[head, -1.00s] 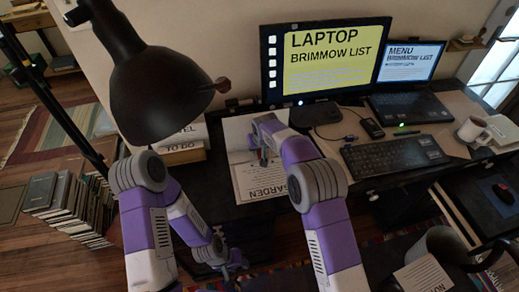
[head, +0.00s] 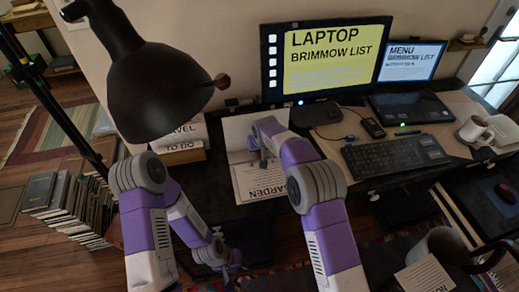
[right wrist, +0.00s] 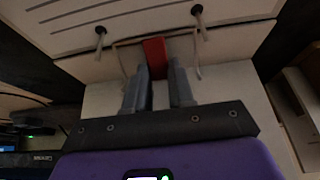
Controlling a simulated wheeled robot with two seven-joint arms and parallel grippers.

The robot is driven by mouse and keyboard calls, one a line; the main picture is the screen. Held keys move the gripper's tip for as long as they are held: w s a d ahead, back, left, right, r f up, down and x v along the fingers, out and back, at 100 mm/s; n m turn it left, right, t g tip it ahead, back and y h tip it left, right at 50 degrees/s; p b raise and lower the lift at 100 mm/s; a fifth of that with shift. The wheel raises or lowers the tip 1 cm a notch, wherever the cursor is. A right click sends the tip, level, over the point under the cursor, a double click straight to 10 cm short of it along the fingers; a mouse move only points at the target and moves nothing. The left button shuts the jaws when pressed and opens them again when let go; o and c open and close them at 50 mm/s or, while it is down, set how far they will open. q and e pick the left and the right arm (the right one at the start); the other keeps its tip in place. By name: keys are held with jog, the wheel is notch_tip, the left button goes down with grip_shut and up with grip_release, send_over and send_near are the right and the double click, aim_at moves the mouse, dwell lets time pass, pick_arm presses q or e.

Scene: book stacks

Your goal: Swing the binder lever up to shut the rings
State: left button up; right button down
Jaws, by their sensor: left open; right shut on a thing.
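An open binder with a GARDEN page (head: 262,183) lies on the dark desk, its rings near the middle. In the right wrist view a red lever (right wrist: 155,55) stands between two thin rings (right wrist: 100,38) that pass through dark holes in a page. My right gripper (right wrist: 160,80) has its grey fingers at the lever, shut on it. In the head view the right gripper (head: 263,158) is over the binder, largely hidden by my arm. Whether the rings are fully shut cannot be told. My left gripper (head: 234,262) is open and empty, low beside the desk's front.
A black lamp (head: 150,75) hangs close on the left. A box with TRAVEL and TO DO labels (head: 180,150) stands left of the binder.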

jog(key=shift+s+d+t+y+b, duration=0.1)
jog(key=shift+s+t+y+b, duration=0.2)
jog(key=shift+t+b, duration=0.95)
jog(key=shift+s+d+t+y+b, duration=0.1)
jog(key=shift+s+t+y+b, duration=0.15)
jog(key=shift+b, duration=1.85)
jog(key=shift+s+r+t+y+b, duration=0.25)
jog(key=shift+s+t+b, duration=0.1)
jog(key=shift+t, duration=0.35)
jog(key=shift+s+d+r+t+y, duration=0.15)
jog(key=shift+s+t+y, duration=0.15)
jog(key=shift+t, duration=0.6)
jog(key=c, duration=1.2)
grip_release()
jog(key=shift+c, duration=0.2)
jog(key=shift+r, duration=0.1)
jog(key=p+v, duration=0.2)
jog(key=v, duration=0.4)
jog(key=shift+s+r, duration=0.15)
jog(key=shift+s, duration=0.15)
jog(key=shift+s+d+r, duration=0.1)
jog(key=shift+s+d, duration=0.1)
jog(key=shift+s, duration=0.15)
